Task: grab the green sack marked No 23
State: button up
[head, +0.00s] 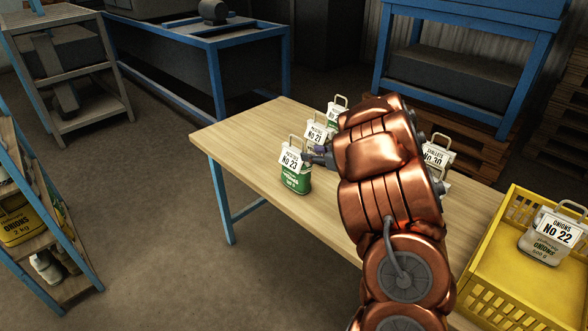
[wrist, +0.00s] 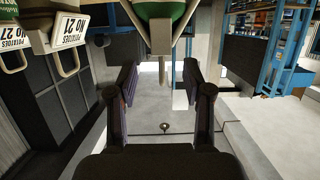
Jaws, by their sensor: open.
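The green sack marked No 23 (head: 296,182) stands upright near the table's left front edge, with a white label and a pale loop handle on top. My gripper (head: 319,154) is beside its upper right, close to the label. In the wrist view my gripper (wrist: 161,76) is open, its two dark fingers spread. The green sack (wrist: 160,9) shows at the top centre there, upside down, cut by the frame, its handle reaching down between the finger lines. Whether the fingers touch the handle I cannot tell.
A potatoes sack No 21 (head: 317,134) stands just behind; its tag (wrist: 68,30) shows in the wrist view. A green-based sack (head: 338,110) is farther back. Sack No 30 (head: 436,155) is partly behind my arm. A yellow crate (head: 485,275) holds onions No 22 (head: 553,238). The table's left end (head: 232,131) is clear.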

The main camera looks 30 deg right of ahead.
aim_at(296, 149)
jog(key=shift+p+x, duration=0.5)
jog(key=shift+x, duration=1.4)
jog(key=shift+p+x, duration=0.55)
jog(key=shift+x, duration=1.45)
jog(key=shift+a, duration=0.15)
jog(key=shift+c, duration=0.4)
grip_shut()
